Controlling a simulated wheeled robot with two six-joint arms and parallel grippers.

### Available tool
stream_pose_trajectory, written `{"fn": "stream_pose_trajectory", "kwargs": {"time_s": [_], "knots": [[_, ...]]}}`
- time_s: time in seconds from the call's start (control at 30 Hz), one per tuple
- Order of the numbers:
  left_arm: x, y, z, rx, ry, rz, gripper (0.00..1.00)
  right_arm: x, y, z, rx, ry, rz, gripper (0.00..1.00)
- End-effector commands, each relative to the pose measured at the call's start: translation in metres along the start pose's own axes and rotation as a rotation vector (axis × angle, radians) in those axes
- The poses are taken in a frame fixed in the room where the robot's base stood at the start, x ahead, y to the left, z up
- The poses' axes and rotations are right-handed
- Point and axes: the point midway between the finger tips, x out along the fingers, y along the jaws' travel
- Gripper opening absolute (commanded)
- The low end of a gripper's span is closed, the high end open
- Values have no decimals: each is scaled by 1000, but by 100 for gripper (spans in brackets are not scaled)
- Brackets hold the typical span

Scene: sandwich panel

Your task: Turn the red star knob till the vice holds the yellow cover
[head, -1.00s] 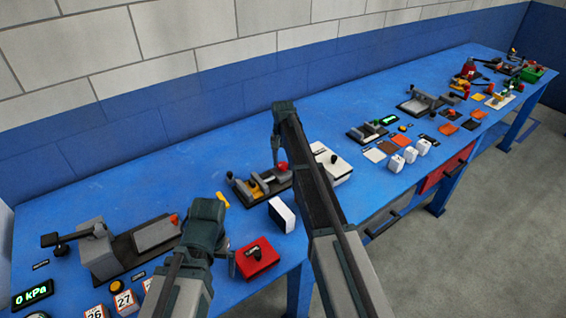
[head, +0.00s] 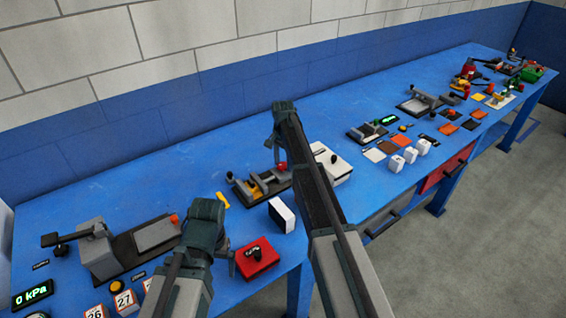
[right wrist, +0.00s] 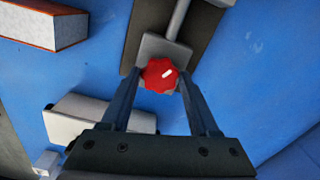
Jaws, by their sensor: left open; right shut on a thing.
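The vice (head: 282,183) stands on the bench in the middle of the head view, with a small yellow piece (head: 257,184), likely the cover, among its grey blocks. I cannot tell whether the jaws touch it. The red star knob (head: 281,167) is partly hidden by my right arm. In the right wrist view the knob (right wrist: 160,74) shows a white mark, and my right gripper (right wrist: 160,82) is shut on it, a finger on each side. My left gripper (head: 230,260) is open beside a red box with a black knob (head: 258,258); its fingers are mostly hidden.
A white block (head: 281,215) stands in front of the vice, and a white box with a black knob (head: 333,165) is right of it. A yellow item (head: 222,199) lies left of it. A grey clamp fixture (head: 125,247) fills the left. Bare bench lies behind the vice.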

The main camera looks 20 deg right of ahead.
Motion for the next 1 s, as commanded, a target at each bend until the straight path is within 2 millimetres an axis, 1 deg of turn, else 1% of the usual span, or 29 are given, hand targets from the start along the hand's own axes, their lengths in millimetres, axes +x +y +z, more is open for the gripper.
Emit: {"fn": "stream_pose_trajectory", "kwargs": {"time_s": [0.13,0.17,0.2,0.3,0.6,0.73,0.87,1.0], "knots": [[0,0,0,0,0,0,100,0,0,0,0,0,0,6],[0,0,0,0,0,0,100,0,0,0,-1,0,0,67],[0,0,0,0,0,0,100,0,0,0,-1,0,0,74],[0,0,0,0,0,0,100,0,0,0,-1,0,0,91],[0,0,0,0,0,0,100,0,0,0,-1,0,0,91],[-4,0,0,0,0,0,100,-4,0,0,-1,0,0,91],[-13,-1,1,0,0,0,100,-13,0,0,-1,0,0,91],[-28,-3,2,0,0,0,100,-29,0,0,-1,0,0,91]]}}
